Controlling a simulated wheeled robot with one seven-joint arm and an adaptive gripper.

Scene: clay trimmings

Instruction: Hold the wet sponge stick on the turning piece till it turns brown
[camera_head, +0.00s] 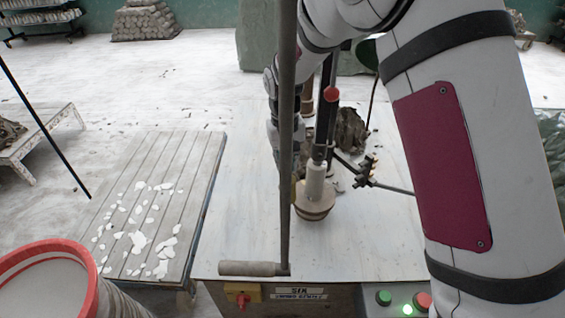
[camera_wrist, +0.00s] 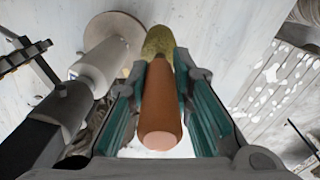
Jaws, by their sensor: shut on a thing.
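My gripper (camera_wrist: 163,70) is shut on the sponge stick (camera_wrist: 160,108), an orange-brown handle with a yellow sponge tip (camera_wrist: 158,41). In the wrist view the tip overlaps the edge of the pale round turning piece (camera_wrist: 118,28); I cannot tell whether they touch. In the head view the turning piece (camera_head: 314,209) is cream with a brownish band low down, beneath a white cylinder (camera_head: 316,181) of the machine. This cylinder also shows in the wrist view (camera_wrist: 98,66). In the head view the lever hides much of my gripper and the stick.
A long metal lever (camera_head: 287,120) with a wooden grip (camera_head: 250,268) stands in front. A machine arm with a clamp (camera_head: 366,172) is right of the piece. Clay trimmings (camera_head: 351,130) lie behind. A slatted table (camera_head: 195,150) with white scraps and a red-rimmed bucket (camera_head: 88,262) are left.

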